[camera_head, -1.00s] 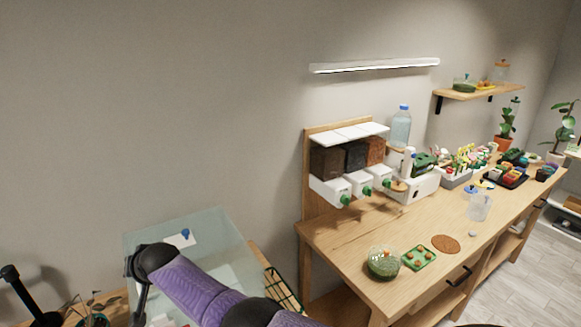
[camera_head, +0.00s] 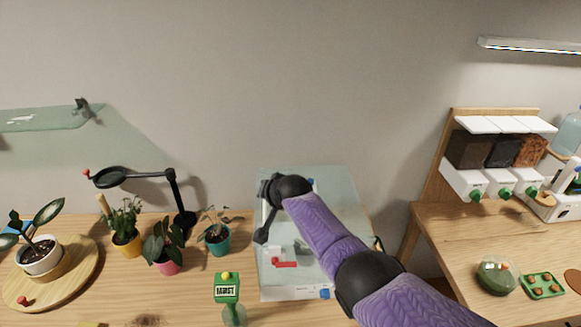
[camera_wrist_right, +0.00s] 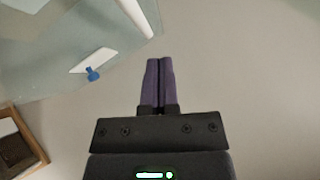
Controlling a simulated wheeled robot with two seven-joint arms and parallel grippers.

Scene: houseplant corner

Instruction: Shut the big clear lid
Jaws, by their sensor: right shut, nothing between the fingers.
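The big clear lid (camera_head: 335,185) stands raised at the back of a clear box (camera_head: 290,294) on the left-hand table. My right arm reaches across in front of it and hides part of it. In the right wrist view the clear lid (camera_wrist_right: 45,75) fills the upper left, with a white tag and a blue knob (camera_wrist_right: 93,74) on it. My right gripper (camera_wrist_right: 158,62) is shut and empty, with purple fingers, to the right of the knob and apart from it. In the head view its fingertips are hard to make out. My left gripper is not in view.
A red item (camera_head: 285,264) lies in the box. Potted plants (camera_head: 165,250), a magnifier lamp (camera_head: 180,200) and a green moisture meter (camera_head: 228,290) stand left of it. A dispenser rack (camera_head: 495,160) stands on the right-hand bench. A glass shelf (camera_head: 45,118) is on the wall.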

